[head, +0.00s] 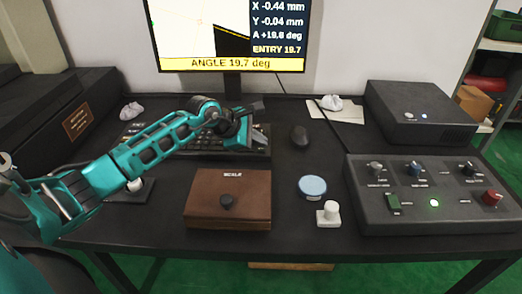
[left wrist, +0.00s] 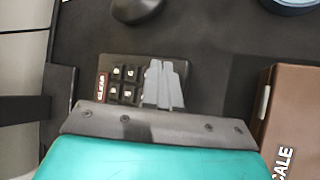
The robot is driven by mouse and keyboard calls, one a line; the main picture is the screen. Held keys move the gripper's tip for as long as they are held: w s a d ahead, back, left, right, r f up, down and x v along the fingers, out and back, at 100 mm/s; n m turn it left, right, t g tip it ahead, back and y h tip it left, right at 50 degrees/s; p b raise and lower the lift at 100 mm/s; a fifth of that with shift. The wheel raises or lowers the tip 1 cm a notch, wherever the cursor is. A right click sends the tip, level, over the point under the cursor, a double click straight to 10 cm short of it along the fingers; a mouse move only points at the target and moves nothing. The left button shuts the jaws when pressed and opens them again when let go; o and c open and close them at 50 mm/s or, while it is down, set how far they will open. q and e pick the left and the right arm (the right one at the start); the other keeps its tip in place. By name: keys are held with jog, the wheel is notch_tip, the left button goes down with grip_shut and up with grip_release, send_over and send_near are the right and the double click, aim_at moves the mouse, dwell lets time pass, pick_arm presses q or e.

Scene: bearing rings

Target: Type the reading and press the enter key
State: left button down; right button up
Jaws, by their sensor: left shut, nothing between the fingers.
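The monitor (head: 232,64) at the back shows a yellow band reading "ANGLE 19.7 deg" and a line "ENTRY 19.7". The dark keyboard (head: 192,151) lies on the table below it, partly hidden by my left arm. My left gripper (head: 260,133) is over the keyboard's right end, shut and empty. In the left wrist view, its grey fingers (left wrist: 164,84) are at the keypad (left wrist: 116,84), covering some keys. I cannot tell whether the fingertips touch a key or which key is enter. My right gripper is out of view.
A brown case (head: 228,183) stands in front of the keyboard. A mouse (head: 299,136) lies to its right. A blue-topped round tin (head: 312,186) and a small white-knobbed piece (head: 328,212) sit beside the case. A control box (head: 440,215) fills the right front.

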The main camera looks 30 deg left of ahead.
aim_at(258, 150)
pick_arm(q)
jog(key=shift+f+b, duration=0.3)
dwell(0.5)
jog(key=shift+r, duration=0.15)
jog(key=shift+r+p, duration=0.45)
jog(key=shift+r, duration=0.15)
jog(key=shift+r+p, duration=1.7)
jog(key=shift+r, duration=0.9)
jog(key=shift+f, duration=0.1)
